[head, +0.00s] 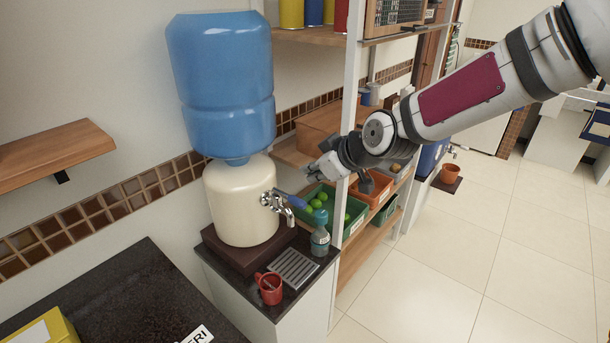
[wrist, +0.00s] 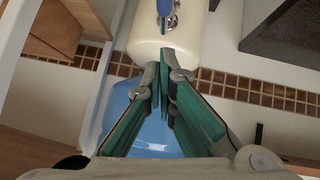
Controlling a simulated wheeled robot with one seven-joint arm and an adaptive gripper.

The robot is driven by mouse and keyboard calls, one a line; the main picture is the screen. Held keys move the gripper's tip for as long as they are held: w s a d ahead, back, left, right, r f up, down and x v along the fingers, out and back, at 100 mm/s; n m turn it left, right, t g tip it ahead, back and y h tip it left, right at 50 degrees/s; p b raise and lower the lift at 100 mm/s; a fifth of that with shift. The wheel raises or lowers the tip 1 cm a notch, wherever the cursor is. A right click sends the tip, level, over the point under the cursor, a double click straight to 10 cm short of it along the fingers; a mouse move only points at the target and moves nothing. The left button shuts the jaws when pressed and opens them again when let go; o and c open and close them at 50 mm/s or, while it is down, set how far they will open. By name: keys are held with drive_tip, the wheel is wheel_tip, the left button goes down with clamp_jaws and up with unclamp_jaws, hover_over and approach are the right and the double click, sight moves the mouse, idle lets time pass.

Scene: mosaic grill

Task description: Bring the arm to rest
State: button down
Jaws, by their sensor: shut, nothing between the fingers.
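My arm reaches in from the upper right in the head view. My gripper (head: 311,170) is shut and empty, in the air to the right of the water dispenser. The dispenser has a cream base (head: 238,205) with a metal tap (head: 277,203) and a blue bottle (head: 222,85) on top. In the wrist view my gripper (wrist: 166,58) shows its two green-padded fingers converging at the tips, in front of the cream base (wrist: 150,38) and the blue bottle (wrist: 158,139), which appear upside down there.
A red mug (head: 270,290), a drip grate (head: 293,268) and a teal bottle (head: 320,240) stand on the dark counter below. Shelves with a green crate of limes (head: 352,219) and an orange crate (head: 375,188) lie close to my gripper.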

drive_tip(key=s+d+r+m+h, duration=0.2)
drive_tip(key=s+d, duration=0.4)
drive_tip(key=s, duration=0.4)
drive_tip(key=s+d+r+m+g+h, duration=0.1)
drive_tip(key=s+d+r+m, duration=0.4)
drive_tip(key=s, duration=0.5)
drive_tip(key=s+d+r+m+h, duration=0.3)
drive_tip(key=s+d, duration=0.4)
drive_tip(key=s, duration=0.4)
drive_tip(key=shift+d+r+m+g, duration=0.3)
drive_tip(key=shift+d+r+m, duration=0.1)
drive_tip(key=shift+r+m, duration=0.3)
drive_tip(key=shift+a, duration=0.1)
